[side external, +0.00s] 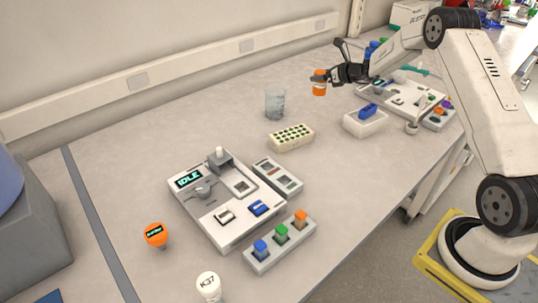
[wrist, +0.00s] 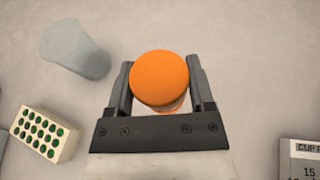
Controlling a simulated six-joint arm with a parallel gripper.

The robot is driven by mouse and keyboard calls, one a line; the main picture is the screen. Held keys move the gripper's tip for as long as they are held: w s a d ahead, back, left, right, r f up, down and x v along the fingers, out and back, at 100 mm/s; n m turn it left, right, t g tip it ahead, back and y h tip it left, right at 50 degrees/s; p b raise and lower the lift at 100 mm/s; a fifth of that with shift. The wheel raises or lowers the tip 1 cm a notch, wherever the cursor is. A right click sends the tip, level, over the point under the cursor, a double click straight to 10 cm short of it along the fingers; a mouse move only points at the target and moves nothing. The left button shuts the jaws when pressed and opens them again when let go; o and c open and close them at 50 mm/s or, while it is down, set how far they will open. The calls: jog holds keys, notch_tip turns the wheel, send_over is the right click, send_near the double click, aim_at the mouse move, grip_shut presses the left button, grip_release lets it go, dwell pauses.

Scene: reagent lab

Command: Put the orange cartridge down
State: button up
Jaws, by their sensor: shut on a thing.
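The orange cartridge (side external: 319,88) is a round orange cylinder with a pale band, held near the back of the table in the side view. Its round orange top (wrist: 160,80) fills the space between the fingers in the wrist view. My gripper (side external: 318,79) is shut on it, with one finger on each side, as the wrist view also shows (wrist: 160,88). It looks about upright. I cannot tell whether its base touches the table or hangs a little above it.
A clear beaker (side external: 275,103) and a cream rack with green-dotted holes (side external: 291,137) stand nearby, to the left in the wrist view. A white tray with a blue piece (side external: 364,125) and a device panel (side external: 400,97) lie to the right. An orange-topped knob-like object (side external: 156,235) stands front left.

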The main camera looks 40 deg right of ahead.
aim_at(317, 86)
jog(key=shift+w+d+f, duration=0.25)
jog(key=shift+w+f, duration=0.35)
jog(key=shift+f, duration=0.1)
jog(key=shift+w+f, duration=0.25)
jog(key=shift+f, duration=1.6)
jog(key=shift+f, duration=0.1)
jog(key=o, duration=1.3)
jog(key=shift+s+d, duration=0.1)
jog(key=v, duration=1.2)
